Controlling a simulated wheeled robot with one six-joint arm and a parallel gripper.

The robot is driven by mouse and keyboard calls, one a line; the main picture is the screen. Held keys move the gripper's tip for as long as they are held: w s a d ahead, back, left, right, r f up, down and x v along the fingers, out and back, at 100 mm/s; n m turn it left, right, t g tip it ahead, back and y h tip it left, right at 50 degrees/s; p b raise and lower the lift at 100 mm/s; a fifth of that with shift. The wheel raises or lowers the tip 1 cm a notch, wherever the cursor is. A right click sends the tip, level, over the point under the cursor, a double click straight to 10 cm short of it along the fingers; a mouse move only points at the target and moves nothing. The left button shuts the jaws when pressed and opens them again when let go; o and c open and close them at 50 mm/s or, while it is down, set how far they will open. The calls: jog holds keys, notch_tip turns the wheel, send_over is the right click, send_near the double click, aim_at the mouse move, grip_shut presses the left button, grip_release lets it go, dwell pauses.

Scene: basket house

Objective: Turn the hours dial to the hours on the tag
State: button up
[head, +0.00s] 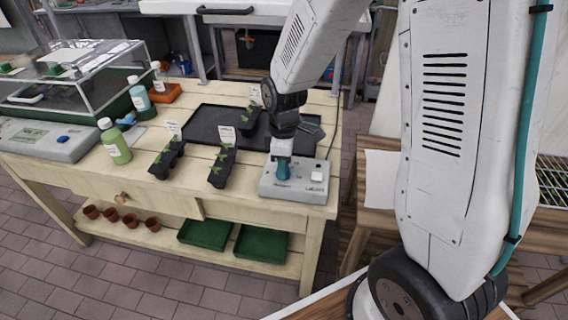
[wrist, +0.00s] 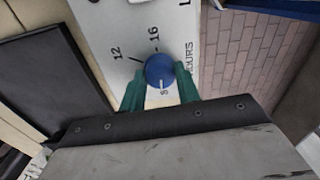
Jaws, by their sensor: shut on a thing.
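The hours dial is a round blue knob (wrist: 160,70) on a light grey control box (wrist: 120,15). In the wrist view, printed marks 12 and 16 lie above it, a mark that may be 8 lies just below, and "HOURS" is partly readable at the right. A pale line shows on the knob's lower part. My gripper (wrist: 160,80) has its green fingers on both sides of the knob, shut on it. In the head view the box (head: 296,192) sits at the bench's front right corner, with my gripper (head: 283,167) over it. White tags (head: 224,133) stand in seedling trays; their writing is too small to read.
Black seedling trays (head: 222,166) stand left of the box, and a black flat tray (head: 205,122) lies behind. A green bottle (head: 115,142), a scale (head: 45,138) and a clear case (head: 75,75) fill the bench's left. Brick floor (wrist: 245,50) lies beyond the box.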

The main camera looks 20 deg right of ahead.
jog(key=m, duration=1)
jog(key=shift+s+m, duration=0.1)
jog(key=shift+m, duration=0.2)
dwell(0.5)
jog(key=o, duration=1)
notch_tip(320, 180, up, 8)
jog(key=shift+d+f, duration=0.1)
